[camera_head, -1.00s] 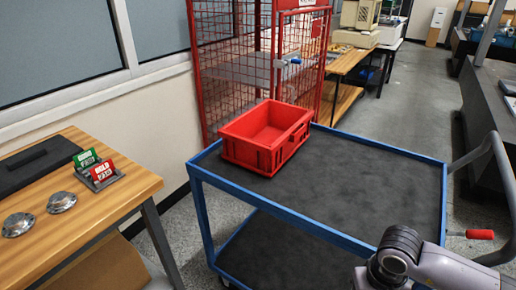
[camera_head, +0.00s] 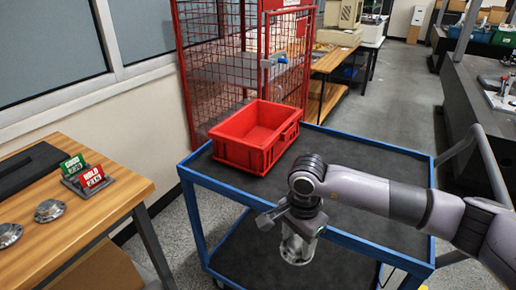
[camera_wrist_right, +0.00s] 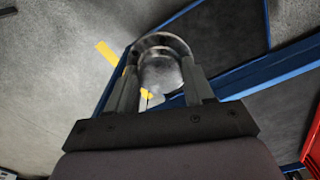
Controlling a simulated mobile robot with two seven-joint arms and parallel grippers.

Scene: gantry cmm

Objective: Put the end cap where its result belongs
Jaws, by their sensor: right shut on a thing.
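My right gripper (camera_head: 294,228) is over the near edge of the blue-framed cart, pointing down. It is shut on a silver metal end cap (camera_head: 297,251), which hangs below the fingers. In the right wrist view, the round end cap (camera_wrist_right: 165,45) sits between the two fingers (camera_wrist_right: 162,88). An open red bin (camera_head: 248,148) stands on the cart top (camera_head: 370,165), and its visible inside looks empty. Green (camera_head: 72,165) and red (camera_head: 91,176) tags stand in a holder on the wooden table. My left gripper is out of view.
Two silver flanged parts (camera_head: 50,210) (camera_head: 9,235) and a dark flat case (camera_head: 30,165) lie on the wooden table (camera_head: 75,235) at left. A red mesh cage (camera_head: 235,75) stands behind the cart. The cart top right of the bin is clear apart from my arm above it.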

